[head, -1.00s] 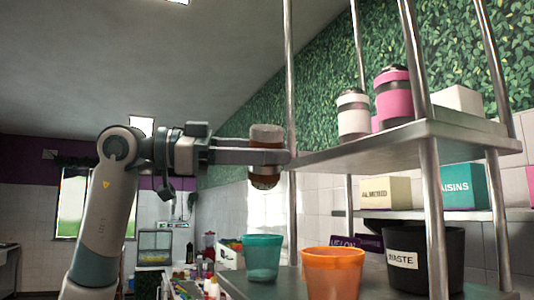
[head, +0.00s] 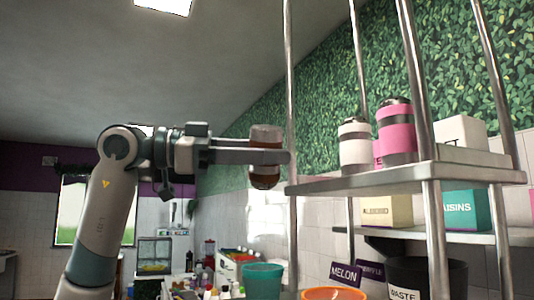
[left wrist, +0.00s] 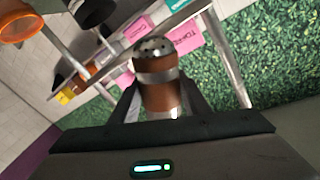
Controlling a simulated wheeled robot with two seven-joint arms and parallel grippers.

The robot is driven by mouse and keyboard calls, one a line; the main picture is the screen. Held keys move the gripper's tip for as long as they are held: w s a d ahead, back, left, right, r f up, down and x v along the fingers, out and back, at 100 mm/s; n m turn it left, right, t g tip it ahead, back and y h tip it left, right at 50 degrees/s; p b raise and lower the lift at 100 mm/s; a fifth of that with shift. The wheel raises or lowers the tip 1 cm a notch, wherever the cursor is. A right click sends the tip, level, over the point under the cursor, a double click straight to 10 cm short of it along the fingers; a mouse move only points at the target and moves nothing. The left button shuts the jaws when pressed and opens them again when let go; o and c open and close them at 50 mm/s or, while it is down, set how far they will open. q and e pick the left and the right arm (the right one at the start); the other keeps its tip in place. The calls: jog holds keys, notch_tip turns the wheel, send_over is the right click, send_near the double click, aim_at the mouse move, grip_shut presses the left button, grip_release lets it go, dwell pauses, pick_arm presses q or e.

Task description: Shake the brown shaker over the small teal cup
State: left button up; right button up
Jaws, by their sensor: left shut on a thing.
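My left gripper (head: 268,157) is shut on the brown shaker (head: 265,178) and holds it in the air, left of the shelf. In the left wrist view the brown shaker (left wrist: 160,88) sits between the two fingers, its holed metal cap toward the top of the picture. The small teal cup (head: 263,280) stands low in the head view, below the shaker and well apart from it; its lower part is cut off by the picture's edge. My right gripper is not in view.
A metal shelf (head: 400,178) with upright posts stands close right of my gripper, holding a white shaker (head: 355,146) and a pink shaker (head: 397,132). An orange cup (head: 334,294) and a black waste bin (head: 440,280) stand below. Free room lies to the left.

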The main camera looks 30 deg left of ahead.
aim_at(267, 187)
pick_arm(q)
jog(key=shift+f+b, duration=2.55)
jog(key=shift+f, duration=0.85)
jog(key=shift+r+p, duration=3.15)
jog(key=shift+r, duration=0.65)
jog(key=shift+f, duration=0.15)
notch_tip(267, 187, down, 8)
jog(key=b, duration=0.6)
jog(key=shift+b, duration=0.35)
jog(key=shift+r, duration=0.2)
